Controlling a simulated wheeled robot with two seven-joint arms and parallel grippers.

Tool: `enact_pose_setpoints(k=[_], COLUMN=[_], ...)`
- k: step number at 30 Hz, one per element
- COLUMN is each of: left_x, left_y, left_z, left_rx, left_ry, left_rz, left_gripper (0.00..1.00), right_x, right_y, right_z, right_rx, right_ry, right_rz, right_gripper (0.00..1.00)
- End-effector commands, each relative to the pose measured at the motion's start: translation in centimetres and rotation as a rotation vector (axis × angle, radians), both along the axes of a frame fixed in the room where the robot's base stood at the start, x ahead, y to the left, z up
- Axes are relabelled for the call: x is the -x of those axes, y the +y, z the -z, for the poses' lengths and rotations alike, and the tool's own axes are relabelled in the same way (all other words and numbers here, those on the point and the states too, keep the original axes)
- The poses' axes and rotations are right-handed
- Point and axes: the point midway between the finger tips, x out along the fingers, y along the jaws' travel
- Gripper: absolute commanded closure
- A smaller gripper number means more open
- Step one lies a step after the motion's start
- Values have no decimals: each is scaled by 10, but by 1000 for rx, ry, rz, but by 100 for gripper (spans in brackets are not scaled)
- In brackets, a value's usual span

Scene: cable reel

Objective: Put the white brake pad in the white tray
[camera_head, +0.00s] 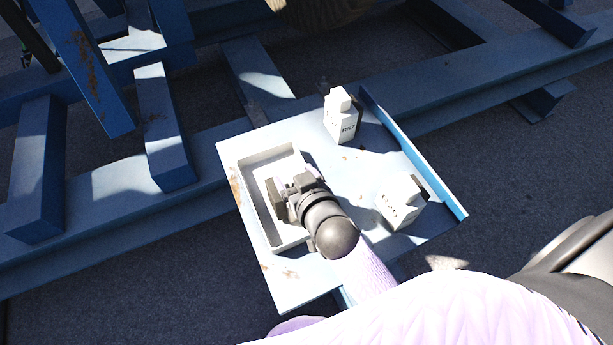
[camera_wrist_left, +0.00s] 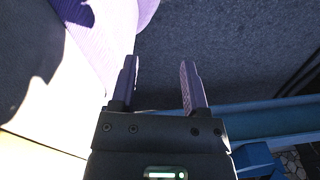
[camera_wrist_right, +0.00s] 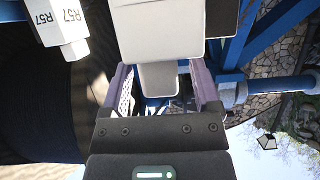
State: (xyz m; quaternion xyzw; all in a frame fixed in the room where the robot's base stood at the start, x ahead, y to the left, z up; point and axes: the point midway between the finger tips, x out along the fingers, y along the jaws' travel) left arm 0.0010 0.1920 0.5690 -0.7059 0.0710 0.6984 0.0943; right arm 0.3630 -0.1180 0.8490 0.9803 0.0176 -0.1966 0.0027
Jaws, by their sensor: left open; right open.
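My right gripper (camera_head: 287,190) is open over the white tray (camera_head: 291,153) in the head view. A brake pad (camera_head: 276,199) shows its dark face just beyond the fingertips, inside the tray's outline. In the right wrist view the white brake pad (camera_wrist_right: 160,30) is close ahead, with its narrow white stem between the open fingers (camera_wrist_right: 163,78). I cannot tell whether it rests on the tray floor. Its lower part is hidden. My left gripper (camera_wrist_left: 160,80) is open and empty above the dark ground in the left wrist view.
Two more white pads marked with letters stand on the pale-blue platform (camera_head: 290,290) right of the tray: one at the back (camera_head: 341,122), one nearer (camera_head: 398,207). A raised blue edge (camera_head: 420,160) bounds the platform's right side. Blue beams (camera_head: 165,130) stand behind and left.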

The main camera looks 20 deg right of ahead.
Motion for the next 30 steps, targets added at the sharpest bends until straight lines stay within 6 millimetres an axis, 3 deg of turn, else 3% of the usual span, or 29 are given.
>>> enact_pose_setpoints(k=[9,13,30], left_x=[-13,-13,-10], left_y=[-13,-13,-12], left_z=[-29,-33,-33], left_rx=[23,22,19], left_ry=[-32,-32,-25], left_rz=[-3,-1,-2], left_gripper=[41,41,41], right_x=[73,93,100], right_y=[-3,-4,-4], right_z=[-34,-41,-39], right_rx=[0,1,2], right_ry=[3,1,9], right_rz=[2,2,-1], right_gripper=[21,21,21])
